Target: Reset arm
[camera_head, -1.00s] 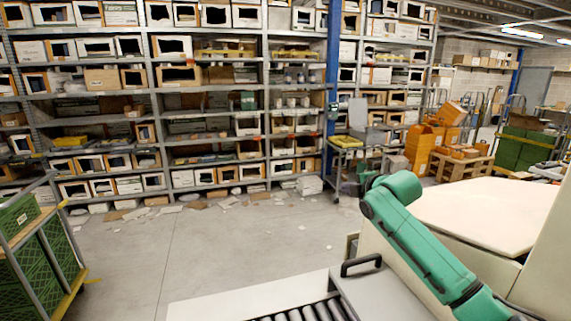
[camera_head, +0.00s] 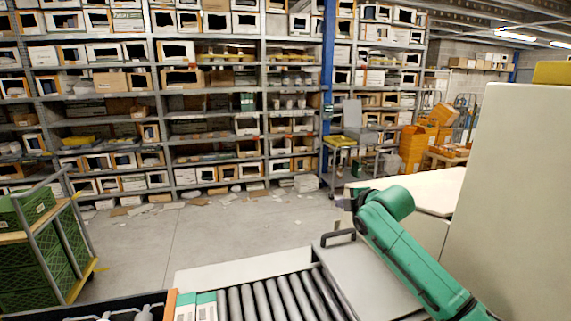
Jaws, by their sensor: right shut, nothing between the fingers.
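My right arm (camera_head: 415,258), green with dark joints, comes in from the lower right and reaches up and left. Its right gripper (camera_head: 349,198) is a small dark shape at the arm's far end, mostly hidden behind the wrist. It is shut and empty, above the far end of the conveyor area. My left arm and left gripper are out of view.
A roller conveyor (camera_head: 268,302) with a grey plate and black handle (camera_head: 338,237) lies below the arm. A tall cream panel (camera_head: 515,200) stands close on the right. A cart with green crates (camera_head: 38,245) stands left.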

